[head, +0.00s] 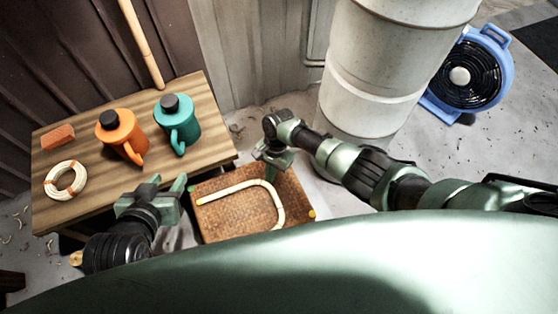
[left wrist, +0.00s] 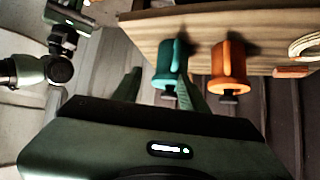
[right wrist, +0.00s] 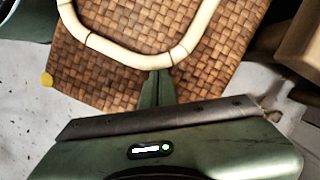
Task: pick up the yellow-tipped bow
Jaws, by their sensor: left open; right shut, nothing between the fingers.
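The bow is a cream bent rod (head: 278,205) with a long straight leg and a rounded bend. It lies on a brown woven surface (head: 240,223). I cannot clearly make out a yellow tip on it; a yellow dot (head: 312,214) sits at the woven surface's right corner. The bow's bend (right wrist: 120,55) also shows in the right wrist view. My right gripper (head: 280,160) is shut and empty, over the far edge of the woven surface. Its closed fingertips (right wrist: 157,75) appear beside the bend; contact is unclear. My left gripper (head: 165,185) is open and empty, left of the woven surface.
A wooden table (head: 95,195) at left holds an orange can (head: 120,130), a teal can (head: 178,123), a red brick (head: 58,137) and a cream coil (head: 66,180). A white cylinder (head: 375,75) and a blue fan (head: 466,75) stand behind my right arm.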

